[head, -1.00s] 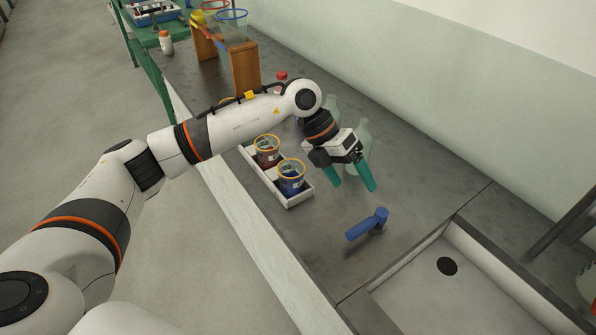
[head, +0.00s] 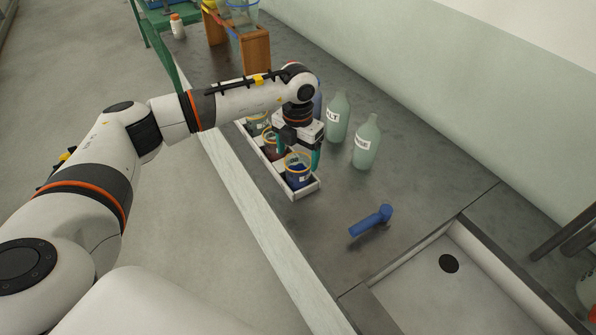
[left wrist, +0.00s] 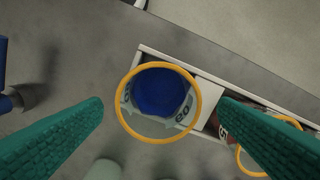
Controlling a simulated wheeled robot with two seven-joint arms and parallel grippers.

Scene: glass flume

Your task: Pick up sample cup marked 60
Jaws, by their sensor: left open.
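The sample cup with blue contents and a yellow rim (head: 298,174) stands upright at the near end of a white tray (head: 306,191). In the left wrist view the cup (left wrist: 160,92) carries a pale label that appears to read 60. My left gripper (head: 299,154) is open, pointing down just above and behind this cup. Its teal fingers show to the left and right of the cup in the left wrist view, apart from it. The cup's far side is partly hidden by the gripper in the head view. My right gripper is not in view.
A reddish cup (head: 270,147) and a greyish cup (head: 257,126) stand farther along the tray. Two labelled bottles (head: 337,118) (head: 367,145) stand right of the gripper. A blue handle-like object (head: 371,220) and a sink (head: 420,300) lie nearer. A wooden stand (head: 256,56) is behind.

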